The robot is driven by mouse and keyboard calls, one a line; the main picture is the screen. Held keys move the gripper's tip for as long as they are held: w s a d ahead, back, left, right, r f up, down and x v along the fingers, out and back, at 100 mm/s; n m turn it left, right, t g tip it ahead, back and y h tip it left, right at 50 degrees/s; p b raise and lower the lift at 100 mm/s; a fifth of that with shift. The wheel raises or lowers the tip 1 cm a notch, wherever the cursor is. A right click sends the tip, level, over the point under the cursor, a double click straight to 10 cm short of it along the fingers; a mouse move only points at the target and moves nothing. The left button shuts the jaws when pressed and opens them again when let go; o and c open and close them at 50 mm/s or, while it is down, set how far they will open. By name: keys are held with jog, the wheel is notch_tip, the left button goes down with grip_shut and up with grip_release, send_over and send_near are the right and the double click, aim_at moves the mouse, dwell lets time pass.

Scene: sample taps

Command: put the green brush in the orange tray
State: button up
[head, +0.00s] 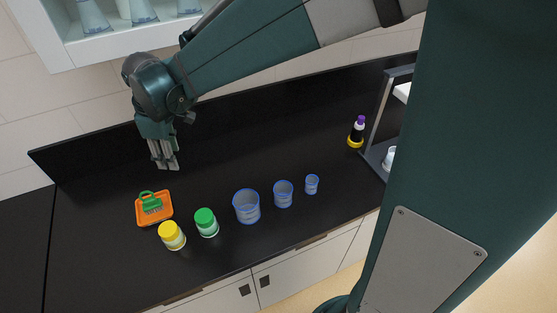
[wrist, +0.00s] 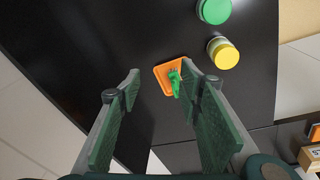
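The green brush (head: 151,203) lies in the orange tray (head: 138,217) at the left of the black counter in the head view. In the wrist view the brush (wrist: 174,82) shows on the tray (wrist: 161,70), beyond and between my fingers. My gripper (head: 168,168) is above the counter, behind the tray and apart from it. In the wrist view my gripper (wrist: 170,80) has its fingers spread wide with nothing held between them.
A yellow-lidded jar (head: 172,236) and a green-lidded jar (head: 206,222) stand close to the tray. Blue-rimmed beakers (head: 247,207) stand in a row to the right. A purple-capped bottle (head: 357,131) stands near a grey frame. The counter behind the beakers is clear.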

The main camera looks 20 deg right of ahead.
jog(key=s+d+r+m+t, duration=0.1)
jog(key=s+d+r+m, duration=0.3)
jog(key=d, duration=0.4)
jog(key=s+d+r+m+t, duration=0.2)
jog(key=s+d+r, duration=0.1)
jog(key=s+d, duration=0.35)
jog(key=s+d+m+t, duration=0.2)
jog(key=s+d+m, duration=0.5)
jog(key=s+d, duration=0.4)
jog(key=shift+s+d+f+h, duration=0.3)
jog(key=shift+s+h, duration=0.1)
jog(key=shift+s, duration=0.2)
